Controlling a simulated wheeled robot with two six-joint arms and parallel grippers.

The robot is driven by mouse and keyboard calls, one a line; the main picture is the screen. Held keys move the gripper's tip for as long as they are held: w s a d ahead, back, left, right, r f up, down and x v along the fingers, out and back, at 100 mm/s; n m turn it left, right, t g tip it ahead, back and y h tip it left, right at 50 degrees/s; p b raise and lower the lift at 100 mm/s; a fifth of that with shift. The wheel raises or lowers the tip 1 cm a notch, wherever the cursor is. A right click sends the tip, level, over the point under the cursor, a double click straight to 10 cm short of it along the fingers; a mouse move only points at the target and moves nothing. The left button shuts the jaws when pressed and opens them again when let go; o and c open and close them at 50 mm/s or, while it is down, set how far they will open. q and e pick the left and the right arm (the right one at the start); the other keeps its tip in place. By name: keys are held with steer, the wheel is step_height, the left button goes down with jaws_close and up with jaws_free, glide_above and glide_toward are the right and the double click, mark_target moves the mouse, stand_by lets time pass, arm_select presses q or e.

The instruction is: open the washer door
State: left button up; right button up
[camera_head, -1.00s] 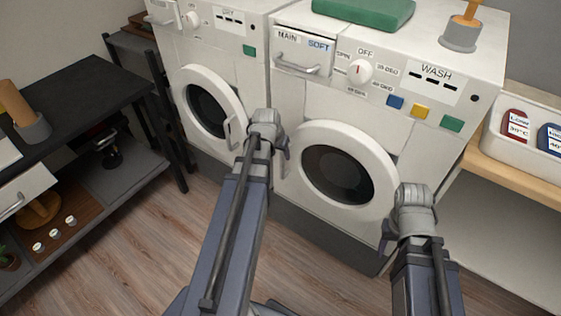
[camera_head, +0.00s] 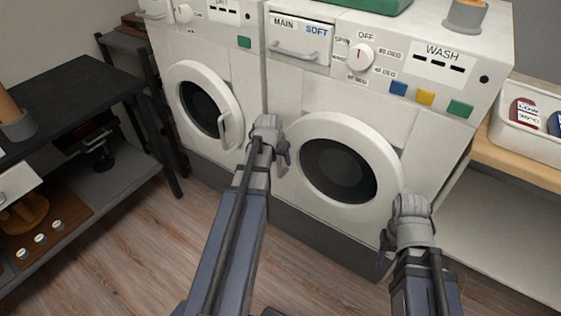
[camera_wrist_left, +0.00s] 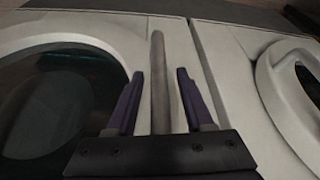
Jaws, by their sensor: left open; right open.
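The washer (camera_head: 420,130) is the white machine marked WASH. Its round door (camera_head: 385,190), with dark glass, looks closed. My left gripper (camera_head: 279,152) is at the left edge of this door. In the left wrist view, the open left gripper (camera_wrist_left: 157,77) has a grey upright bar handle (camera_wrist_left: 159,105) between its two fingers, with gaps on both sides. The washer door's dark glass (camera_wrist_left: 50,100) lies left of it there. In the head view the handle is hidden behind the gripper. My right gripper (camera_head: 390,238) is open and empty, at the door's lower right.
A dryer (camera_head: 205,50) with a similar closed door (camera_head: 232,100) and handle stands left of the washer. A dark shelf unit (camera_head: 85,85) is at the left. A wooden-topped bench (camera_head: 520,158) with a white tray (camera_head: 515,130) is at the right. The wood floor (camera_head: 150,255) in front is clear.

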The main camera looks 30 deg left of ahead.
arm_select(q)
jaws_close()
stand_by(1.4)
